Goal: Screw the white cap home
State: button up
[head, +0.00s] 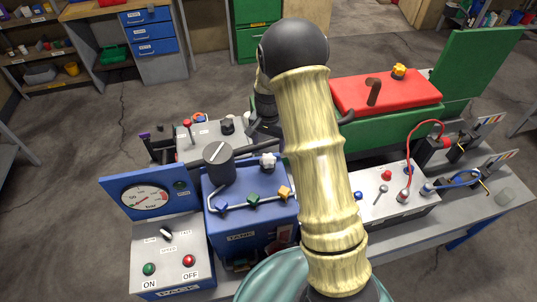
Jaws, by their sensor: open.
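A small white lobed cap (268,160) is at the back right of the top of the blue tank (250,222). I cannot tell how far down it sits. My gripper (262,130) is dark and hangs just behind the tank, a little above and beyond the white cap in the picture. It is open. Its fingertips are small and partly hidden by my own arm, and I see nothing held in it.
A black cylinder (218,160) stands on the tank's back left, and blue, green and yellow knobs line its front. A gauge panel (145,195) is left. A red-topped green machine (385,93) and a grey box with red wire (400,195) are right.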

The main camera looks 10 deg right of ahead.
aim_at(268, 157)
notch_tip(268, 157, down, 8)
jog(key=shift+f+p, duration=0.1)
jog(key=shift+p, duration=1.05)
jog(key=shift+c, duration=0.2)
jog(key=c, duration=0.9)
jog(key=o, duration=0.9)
jog(key=shift+o, duration=0.2)
notch_tip(268, 157, up, 18)
jog(key=b, duration=0.5)
jog(key=shift+f, duration=0.25)
